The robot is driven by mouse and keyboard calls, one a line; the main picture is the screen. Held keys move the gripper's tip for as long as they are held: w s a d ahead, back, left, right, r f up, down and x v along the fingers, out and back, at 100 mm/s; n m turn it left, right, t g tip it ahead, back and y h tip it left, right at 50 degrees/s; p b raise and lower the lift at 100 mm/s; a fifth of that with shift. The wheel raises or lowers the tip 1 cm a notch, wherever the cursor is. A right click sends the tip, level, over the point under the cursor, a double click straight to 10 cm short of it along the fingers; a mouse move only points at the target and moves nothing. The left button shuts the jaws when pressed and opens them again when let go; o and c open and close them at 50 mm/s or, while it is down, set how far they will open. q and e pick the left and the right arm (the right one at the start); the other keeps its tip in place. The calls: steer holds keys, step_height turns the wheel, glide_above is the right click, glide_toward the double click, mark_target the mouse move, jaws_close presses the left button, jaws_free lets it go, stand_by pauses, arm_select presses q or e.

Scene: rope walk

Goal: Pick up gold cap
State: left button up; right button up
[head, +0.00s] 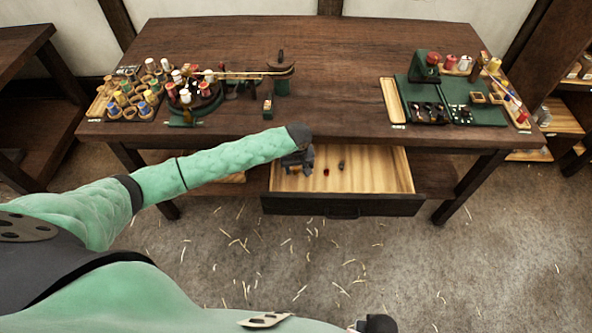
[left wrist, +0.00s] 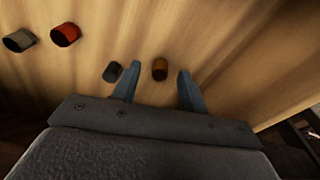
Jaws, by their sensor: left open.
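The gold cap (left wrist: 160,69) is a small brownish-gold cylinder on the wooden drawer floor. In the left wrist view it appears between the fingertips of my left gripper (left wrist: 157,80), a little nearer the right finger. I cannot tell how far above the cap the fingers are. My left gripper is open and empty. In the head view my left gripper (head: 298,160) is over the left part of the open drawer (head: 385,175). A dark grey cap (left wrist: 113,71) lies just outside the left finger. A red cap (left wrist: 65,34) and a greenish-grey cap (left wrist: 19,40) lie farther left.
The drawer juts out from under a dark wooden workbench (head: 340,60). Its walls surround the caps. On the bench, a spool tray (head: 100,105) and rope device stand left, and a green mat (head: 480,108) with small parts lies right. The drawer's right side is clear.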

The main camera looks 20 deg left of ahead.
arm_select(q)
steer(key=shift+f, duration=0.15)
jaws_close()
